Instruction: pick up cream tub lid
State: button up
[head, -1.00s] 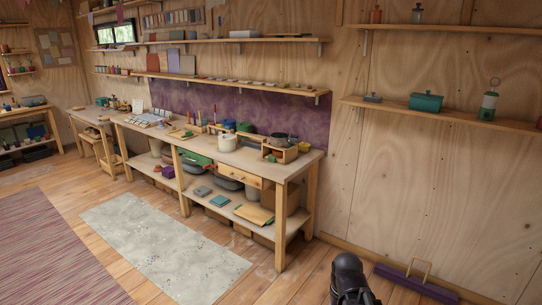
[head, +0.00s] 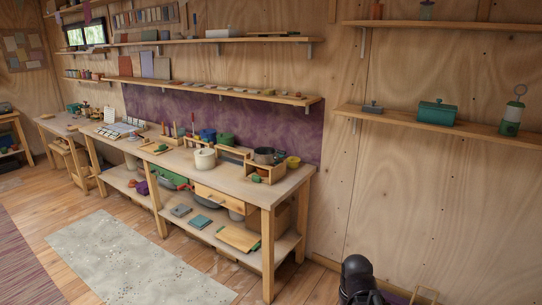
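A cream tub (head: 205,159) stands upright on the long wooden workbench (head: 237,178), left of the wooden box at the bench's right end. Its top looks pale and covered, but it is too small to tell the lid apart from the tub. A black part of my arm shows at the bottom edge, right of the bench. The fingers of my gripper do not show, and nothing held is visible.
Right of the tub, a wooden box (head: 266,173) holds a dark pot (head: 264,155). A green pot (head: 225,139) stands behind the tub. A wall shelf (head: 200,88) runs above the bench. The pale speckled rug (head: 130,262) in front is clear.

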aim_at(204, 151)
jog(key=u, duration=0.15)
jog(key=i, duration=1.85)
jog(key=u, duration=0.75)
jog(key=i, duration=1.3)
jog(key=u, duration=0.35)
